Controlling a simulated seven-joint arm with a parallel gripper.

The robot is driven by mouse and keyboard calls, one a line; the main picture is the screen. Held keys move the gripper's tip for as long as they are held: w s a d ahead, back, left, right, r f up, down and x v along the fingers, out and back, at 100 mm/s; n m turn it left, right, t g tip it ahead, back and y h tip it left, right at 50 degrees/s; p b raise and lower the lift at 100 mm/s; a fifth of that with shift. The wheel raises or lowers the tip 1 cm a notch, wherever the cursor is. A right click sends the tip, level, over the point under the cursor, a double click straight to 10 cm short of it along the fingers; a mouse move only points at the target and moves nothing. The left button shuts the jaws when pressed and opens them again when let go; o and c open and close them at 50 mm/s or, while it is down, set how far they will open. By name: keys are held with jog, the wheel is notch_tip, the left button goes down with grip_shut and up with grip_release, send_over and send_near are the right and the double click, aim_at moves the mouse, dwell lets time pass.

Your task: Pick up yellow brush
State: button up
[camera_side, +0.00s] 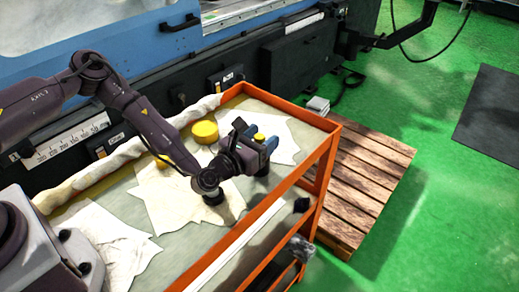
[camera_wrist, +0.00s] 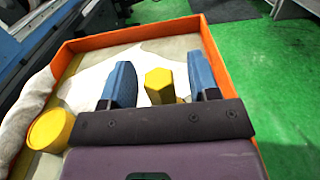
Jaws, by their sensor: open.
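The yellow brush shows in the wrist view as an upright yellow hexagonal piece (camera_wrist: 159,85) between the two blue fingers of my gripper (camera_wrist: 160,82). It sits closer to the right finger, with clear gaps on both sides. In the side view only a small yellow top (camera_side: 259,137) shows between the fingers of my gripper (camera_side: 256,141). The rest of the brush is hidden by the gripper. My gripper is open and low over the orange-framed cart, above a white cloth. I cannot tell whether the fingers touch the cloth.
A round yellow container (camera_side: 205,131) stands left of my gripper; it also shows in the wrist view (camera_wrist: 50,130). White cloths (camera_side: 108,240) lie on the cart top. The cart's raised orange rim (camera_side: 327,150) runs close by on the right. A blue machine stands behind.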

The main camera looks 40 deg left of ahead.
jog(key=shift+w, duration=0.55)
jog(key=c, duration=1)
jog(key=shift+r, duration=0.1)
jog(key=shift+r, duration=0.1)
